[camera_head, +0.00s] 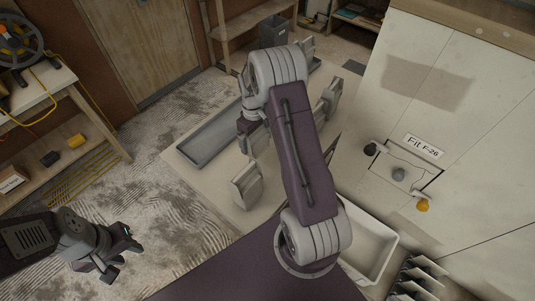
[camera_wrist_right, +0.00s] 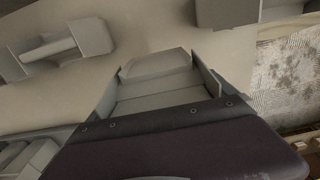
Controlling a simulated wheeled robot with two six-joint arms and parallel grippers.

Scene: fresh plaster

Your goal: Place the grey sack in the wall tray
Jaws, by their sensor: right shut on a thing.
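My right arm crosses the middle of the head view, and its gripper is mostly hidden behind it. In the right wrist view my right gripper (camera_wrist_right: 158,85) is shut on the grey sack (camera_wrist_right: 155,64), a pale grey blocky shape between the fingers. A long grey tray (camera_head: 206,147) lies on the pale work surface, left of my right arm. A white tray (camera_head: 383,233) sits at the lower right by the wall panel, partly covered by my arm. Neither is labelled as the wall tray. My left gripper (camera_head: 126,253) is open and empty at the lower left.
Several grey upright pieces, one at the front (camera_head: 247,187), stand on the pale surface (camera_head: 195,185). The wall panel carries a label (camera_head: 424,147) and a yellow knob (camera_head: 422,206). A rack (camera_head: 418,277) stands at the lower right. A wooden bench (camera_head: 75,145) stands left.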

